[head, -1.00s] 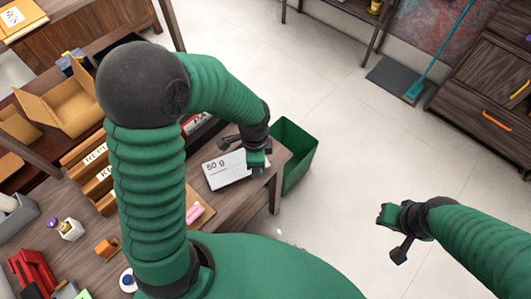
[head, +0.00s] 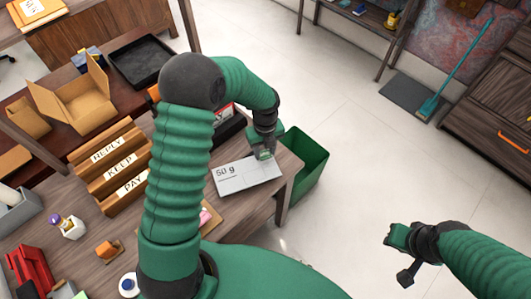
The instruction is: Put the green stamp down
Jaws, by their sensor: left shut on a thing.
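My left gripper (head: 264,154) hangs over the right back part of a flat white plate marked "50 g" (head: 238,178). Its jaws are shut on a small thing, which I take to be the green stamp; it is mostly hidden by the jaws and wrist. I cannot tell whether it touches the plate. My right gripper (head: 396,248) is over the floor at the right, away from the desk; its jaws are too unclear to tell.
A green bin (head: 310,178) stands beyond the desk's right edge. A wooden letter rack (head: 117,170) with REPLY, KEEP and PAY labels is left of my arm. A red thing (head: 32,275), a purple-topped white holder (head: 72,226) and an orange block (head: 106,249) crowd the left.

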